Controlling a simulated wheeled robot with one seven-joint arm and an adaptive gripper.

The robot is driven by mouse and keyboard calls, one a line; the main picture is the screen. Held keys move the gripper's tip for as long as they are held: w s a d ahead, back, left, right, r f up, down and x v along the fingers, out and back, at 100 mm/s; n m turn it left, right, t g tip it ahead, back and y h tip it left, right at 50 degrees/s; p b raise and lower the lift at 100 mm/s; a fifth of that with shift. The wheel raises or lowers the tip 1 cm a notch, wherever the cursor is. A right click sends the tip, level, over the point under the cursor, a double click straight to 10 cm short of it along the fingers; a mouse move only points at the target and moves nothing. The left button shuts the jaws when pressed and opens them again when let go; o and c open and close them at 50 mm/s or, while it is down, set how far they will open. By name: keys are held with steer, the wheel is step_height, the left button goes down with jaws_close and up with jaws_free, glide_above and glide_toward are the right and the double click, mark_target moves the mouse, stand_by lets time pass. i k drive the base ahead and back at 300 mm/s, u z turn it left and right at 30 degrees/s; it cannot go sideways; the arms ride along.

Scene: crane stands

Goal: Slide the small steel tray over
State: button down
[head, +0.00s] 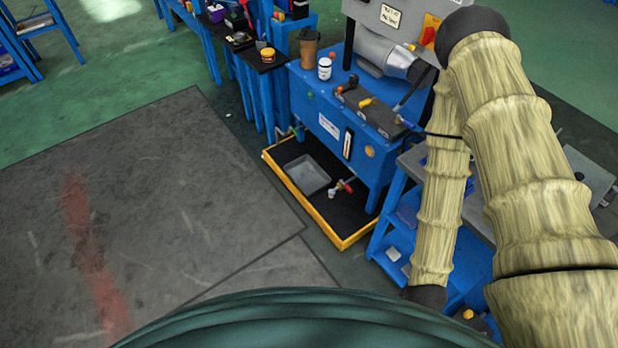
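A small grey steel tray (306,176) lies on a black floor pan with a yellow rim (305,202), under the near side of a blue machine cabinet. It looks shallow and empty. A small valve with a red part (345,186) is beside it on the right, apart from the tray. My arm comes down the right side of the picture, well to the right of the tray. My gripper is not visible; only arm links show.
The blue cabinet (320,100) stands directly behind and above the pan. A blue shelf cart (395,245) is close on the pan's right. Grey floor mats (150,190) leave free room on the left.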

mark_target(304, 171)
steer(key=z, duration=0.1)
steer(key=i, duration=0.95)
steer(key=u, duration=0.65)
steer(key=i, duration=0.9)
steer(key=u, duration=0.55)
